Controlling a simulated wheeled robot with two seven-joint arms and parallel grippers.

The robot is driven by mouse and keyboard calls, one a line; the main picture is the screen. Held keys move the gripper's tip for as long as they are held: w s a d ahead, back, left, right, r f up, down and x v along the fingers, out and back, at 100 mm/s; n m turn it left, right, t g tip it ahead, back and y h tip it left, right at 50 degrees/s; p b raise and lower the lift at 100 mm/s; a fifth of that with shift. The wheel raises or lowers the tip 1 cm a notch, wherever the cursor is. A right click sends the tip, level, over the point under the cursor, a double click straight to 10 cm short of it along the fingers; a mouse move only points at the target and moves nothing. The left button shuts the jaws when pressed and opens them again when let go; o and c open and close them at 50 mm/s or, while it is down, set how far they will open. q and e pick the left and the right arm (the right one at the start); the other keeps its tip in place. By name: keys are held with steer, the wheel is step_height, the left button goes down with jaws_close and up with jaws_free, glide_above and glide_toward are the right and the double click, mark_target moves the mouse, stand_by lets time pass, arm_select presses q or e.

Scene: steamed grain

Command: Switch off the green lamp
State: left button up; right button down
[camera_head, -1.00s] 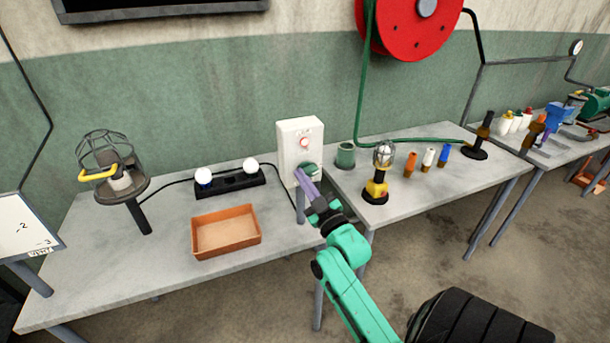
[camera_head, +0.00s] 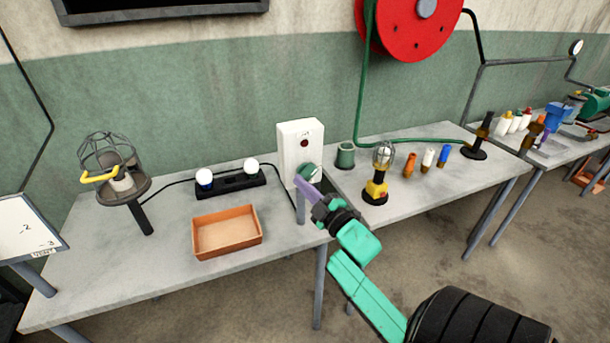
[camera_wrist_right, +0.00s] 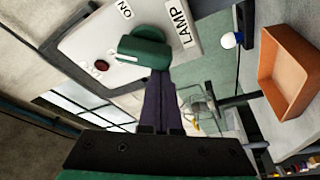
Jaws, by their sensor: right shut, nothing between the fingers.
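In the right wrist view the knob (camera_wrist_right: 143,50) sits on the white panel (camera_wrist_right: 85,45) near the labels "ON" and "LAMP", and the indicator (camera_wrist_right: 102,66) is dark. My right gripper (camera_head: 299,181) is shut and empty, its purple fingers right at the knob. In the wrist view the fingertips (camera_wrist_right: 159,72) overlap the knob's lower edge; I cannot tell whether they touch. My left gripper is not in view.
A black strip with white bulbs (camera_head: 230,183) lies behind the tray. A yellow-black lamp (camera_head: 376,188) and a green cup (camera_head: 345,155) stand right of the box.

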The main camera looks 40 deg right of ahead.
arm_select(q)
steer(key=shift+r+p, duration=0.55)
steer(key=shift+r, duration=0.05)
arm_select(e)
steer(key=shift+d+f+n+g+y, duration=0.15)
steer(key=shift+f+n+g, duration=0.1)
steer(key=shift+n, duration=0.7)
steer(key=shift+d+f+n+g+y, duration=0.15)
steer(key=shift+n+g, duration=0.1)
steer(key=shift+n, duration=0.7)
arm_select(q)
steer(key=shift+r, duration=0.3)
arm_select(e)
steer(key=shift+s+f+n+g, duration=0.15)
steer(key=shift+n+g, duration=0.15)
steer(key=shift+n, duration=0.7)
arm_select(q)
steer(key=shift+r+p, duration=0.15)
steer(key=shift+p, duration=0.25)
arm_select(e)
steer(key=shift+d+f, duration=0.15)
